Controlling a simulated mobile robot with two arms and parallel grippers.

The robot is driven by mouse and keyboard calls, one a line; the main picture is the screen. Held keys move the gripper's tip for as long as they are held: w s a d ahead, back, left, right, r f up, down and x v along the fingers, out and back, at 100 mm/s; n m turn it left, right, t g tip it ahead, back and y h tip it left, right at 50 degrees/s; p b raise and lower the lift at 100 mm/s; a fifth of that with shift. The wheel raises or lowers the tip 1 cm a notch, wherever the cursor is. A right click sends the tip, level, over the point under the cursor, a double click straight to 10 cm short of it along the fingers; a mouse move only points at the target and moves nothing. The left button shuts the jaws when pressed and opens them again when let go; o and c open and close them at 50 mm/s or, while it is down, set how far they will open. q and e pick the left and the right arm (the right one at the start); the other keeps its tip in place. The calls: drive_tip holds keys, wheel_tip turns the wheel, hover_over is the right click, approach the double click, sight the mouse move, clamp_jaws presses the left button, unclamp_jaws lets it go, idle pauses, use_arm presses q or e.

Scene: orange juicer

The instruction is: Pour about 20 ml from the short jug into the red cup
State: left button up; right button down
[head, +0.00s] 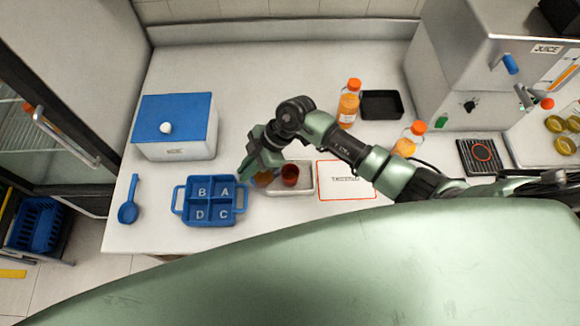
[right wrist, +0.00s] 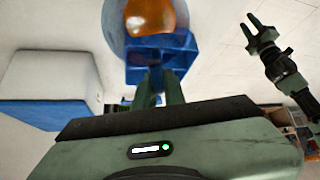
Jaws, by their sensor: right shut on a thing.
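The red cup (head: 290,175) stands upright on a small pale tray (head: 302,188) near the front middle of the counter. My right gripper (head: 258,163) is just left of the cup, shut on a clear jug holding orange juice. The jug (head: 264,179) is mostly hidden behind the gripper in the head view. In the right wrist view the jug (right wrist: 150,20) shows at the top, beyond the fingers (right wrist: 156,88). I cannot tell how far it is tilted. My left gripper (right wrist: 262,38) shows in the right wrist view, open and empty, away from the jug.
A blue divided tray (head: 210,221) marked A to D is left of the jug. A white box with a blue lid (head: 176,118), a blue spoon (head: 129,200), orange-capped bottles (head: 348,103) and a black tray (head: 381,93) stand around. The back middle of the counter is clear.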

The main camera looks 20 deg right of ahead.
drive_tip(key=shift+a+f, duration=0.1)
drive_tip(key=shift+a, duration=0.15)
idle(0.3)
